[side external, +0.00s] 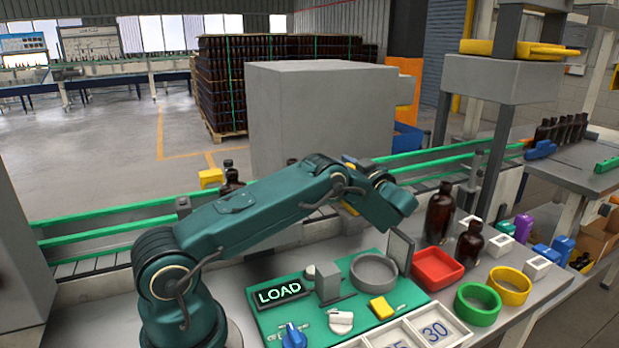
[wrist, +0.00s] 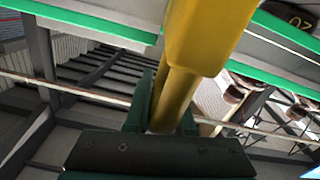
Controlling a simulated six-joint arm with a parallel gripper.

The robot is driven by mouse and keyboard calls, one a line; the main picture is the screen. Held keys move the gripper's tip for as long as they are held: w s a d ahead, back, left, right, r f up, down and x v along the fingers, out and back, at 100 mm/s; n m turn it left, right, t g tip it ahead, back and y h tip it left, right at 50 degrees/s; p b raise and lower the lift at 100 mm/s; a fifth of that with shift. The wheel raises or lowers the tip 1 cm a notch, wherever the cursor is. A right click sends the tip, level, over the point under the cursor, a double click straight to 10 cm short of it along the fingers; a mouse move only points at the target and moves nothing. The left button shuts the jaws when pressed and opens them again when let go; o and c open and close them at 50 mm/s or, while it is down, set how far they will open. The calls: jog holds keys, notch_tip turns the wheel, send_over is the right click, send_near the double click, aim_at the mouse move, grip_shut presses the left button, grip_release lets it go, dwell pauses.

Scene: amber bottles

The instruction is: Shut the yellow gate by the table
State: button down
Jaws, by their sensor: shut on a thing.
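The yellow gate (wrist: 205,40) fills the upper middle of the wrist view as a thick yellow piece with a narrower yellow bar running down from it. My gripper (wrist: 165,115) is shut on that narrower bar, with a green finger on either side. In the side external view my arm reaches across to the conveyor and hides the fingers and most of the gate. Only small bits of yellow (side external: 350,208) show behind my forearm. How far the gate stands open cannot be told.
A conveyor with green rails (side external: 110,221) runs behind the table. Brown bottles (side external: 439,215) stand at the table's right, beside a red tray (side external: 437,268) and green (side external: 478,304) and yellow (side external: 510,285) rings. A green panel with a LOAD sign (side external: 279,293) lies in front of my arm.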

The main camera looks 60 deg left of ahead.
jog(key=shift+w, duration=0.1)
jog(key=c, duration=0.8)
grip_release()
jog(key=shift+d, duration=2.55)
jog(key=shift+r, duration=0.15)
